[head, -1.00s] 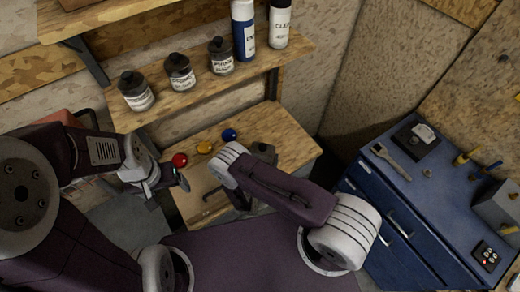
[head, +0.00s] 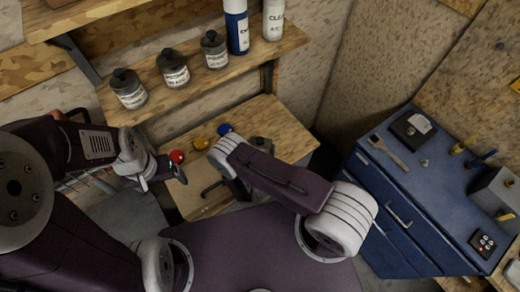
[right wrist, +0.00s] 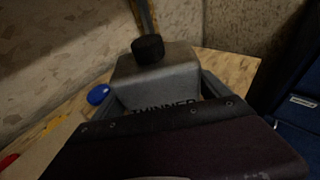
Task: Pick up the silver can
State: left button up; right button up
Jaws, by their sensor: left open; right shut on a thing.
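The silver can is a grey metal can with a black cap. It shows in the right wrist view (right wrist: 155,78), with "THINNER" lettering partly visible low on it. In the head view the can (head: 262,144) stands out only partly behind my right arm, over the wooden bench. My right gripper (right wrist: 158,88) is shut on the can, one finger on each side. Whether the can's base touches the bench is hidden. My left gripper (head: 163,176) is open and empty, left of the bench, near a red ball.
A blue cabinet (head: 440,180) with tools stands right.

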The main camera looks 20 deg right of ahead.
aim_at(261, 145)
jog(key=shift+w+r, duration=0.1)
jog(key=shift+r, duration=0.45)
jog(key=r, duration=0.1)
jog(key=r+b, duration=0.1)
jog(key=r, duration=0.1)
jog(key=shift+d, duration=0.4)
jog(key=s+d+r+b, duration=0.1)
jog(key=d+r+b, duration=0.1)
jog(key=d+r, duration=0.4)
jog(key=shift+s+d+r, duration=0.3)
jog(key=shift+d+r, duration=0.1)
jog(key=shift+d, duration=2)
